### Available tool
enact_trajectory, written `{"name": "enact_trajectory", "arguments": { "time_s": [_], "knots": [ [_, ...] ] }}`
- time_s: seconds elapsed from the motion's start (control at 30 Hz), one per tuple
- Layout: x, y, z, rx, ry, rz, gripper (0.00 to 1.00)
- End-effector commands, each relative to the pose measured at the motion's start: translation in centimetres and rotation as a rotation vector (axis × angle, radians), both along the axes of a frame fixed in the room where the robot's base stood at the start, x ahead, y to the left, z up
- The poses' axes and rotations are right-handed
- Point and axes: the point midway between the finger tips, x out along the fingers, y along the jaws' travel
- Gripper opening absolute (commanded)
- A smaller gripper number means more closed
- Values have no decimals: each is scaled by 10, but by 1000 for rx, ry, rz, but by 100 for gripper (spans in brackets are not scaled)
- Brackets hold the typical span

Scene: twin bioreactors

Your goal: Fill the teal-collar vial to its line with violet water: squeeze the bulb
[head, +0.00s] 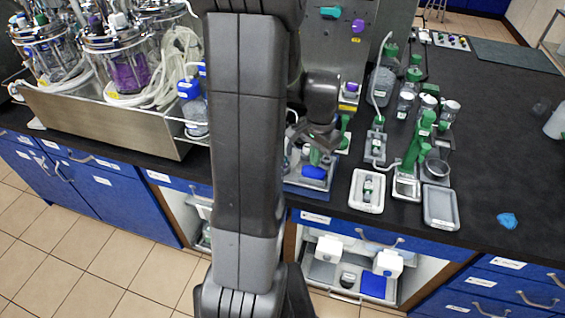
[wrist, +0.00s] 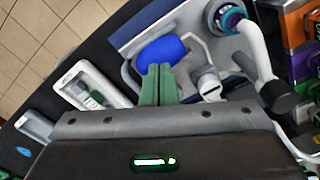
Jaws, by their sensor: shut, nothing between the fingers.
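In the head view my gripper (head: 315,157) is partly hidden behind my arm. A teal ring (wrist: 229,17) around a round part shows beside a thick white tube at the upper right of the wrist view; it may be the vial's collar. The water level is not visible.
A glass vessel with violet liquid (head: 130,73) stands in the steel trough at left.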

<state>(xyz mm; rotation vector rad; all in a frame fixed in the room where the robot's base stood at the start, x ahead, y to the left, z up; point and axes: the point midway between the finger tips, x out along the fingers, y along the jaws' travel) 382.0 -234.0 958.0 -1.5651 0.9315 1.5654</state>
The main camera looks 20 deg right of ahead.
Motion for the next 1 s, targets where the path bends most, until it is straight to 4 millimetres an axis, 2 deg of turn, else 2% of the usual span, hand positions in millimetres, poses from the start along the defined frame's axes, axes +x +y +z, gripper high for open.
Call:
{"name": "enact_trajectory", "arguments": {
  "time_s": [0.47, 1.0],
  "knots": [
    [0, 0, 0, 0, 0, 0, 0],
    [0, 0, -16, 0, 0, 0, 0]
  ]
}}
